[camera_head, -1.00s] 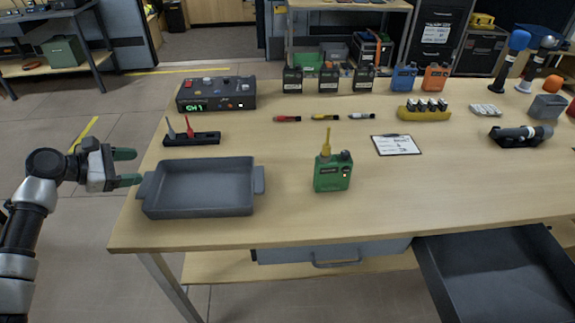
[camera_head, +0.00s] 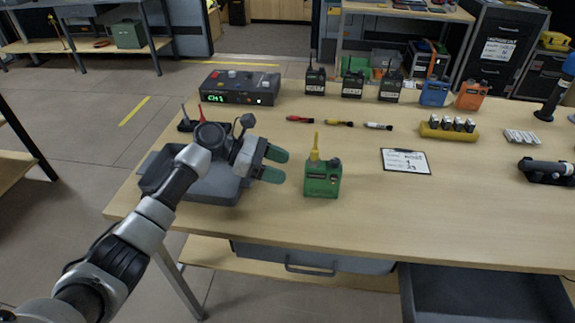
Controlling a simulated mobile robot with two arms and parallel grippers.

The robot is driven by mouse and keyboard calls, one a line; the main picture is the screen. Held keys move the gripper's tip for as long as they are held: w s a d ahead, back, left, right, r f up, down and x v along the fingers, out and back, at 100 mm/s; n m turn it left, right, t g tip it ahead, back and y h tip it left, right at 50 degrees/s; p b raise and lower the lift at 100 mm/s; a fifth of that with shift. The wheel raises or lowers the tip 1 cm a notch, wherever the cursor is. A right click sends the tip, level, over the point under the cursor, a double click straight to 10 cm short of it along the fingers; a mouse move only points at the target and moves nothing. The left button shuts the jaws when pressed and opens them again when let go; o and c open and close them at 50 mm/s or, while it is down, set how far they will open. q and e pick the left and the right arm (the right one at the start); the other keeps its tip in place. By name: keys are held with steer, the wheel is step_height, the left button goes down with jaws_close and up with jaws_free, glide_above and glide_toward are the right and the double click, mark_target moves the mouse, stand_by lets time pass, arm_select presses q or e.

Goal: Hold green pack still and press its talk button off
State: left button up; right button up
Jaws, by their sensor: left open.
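The green pack (camera_head: 321,180) stands upright on the table, with a yellow antenna on top and a dark knob beside it. A small light patch shows on its front at the right; I cannot tell its button apart clearly. My left gripper (camera_head: 275,165) is open, with green fingertips pointing right. My right gripper is not in view.
The grey tray (camera_head: 205,190) is partly hidden by my left arm. A control box (camera_head: 240,87) with a green display stands behind. A clipboard (camera_head: 405,161) lies right of the pack. Black packs (camera_head: 352,84) line the back edge. The table (camera_head: 440,220) front right is bare.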

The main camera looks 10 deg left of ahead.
mark_target(316, 179)
arm_select(q)
steer(key=b+x, duration=0.1)
steer(key=x, duration=0.1)
steer(key=shift+d+f+b, duration=0.15)
steer(key=shift+f+b, duration=0.2)
steer(key=shift+b, duration=0.05)
steer(key=b+x, duration=0.2)
steer(key=x, duration=0.1)
steer(key=shift+w, duration=0.1)
steer(key=shift+d+r, duration=0.2)
steer(key=shift+d, duration=0.05)
steer(key=shift+p+x, duration=0.7)
steer(key=shift+x, duration=1.15)
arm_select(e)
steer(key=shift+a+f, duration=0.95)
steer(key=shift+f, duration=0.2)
arm_select(q)
steer(key=c, duration=0.9)
steer(key=shift+o, duration=0.2)
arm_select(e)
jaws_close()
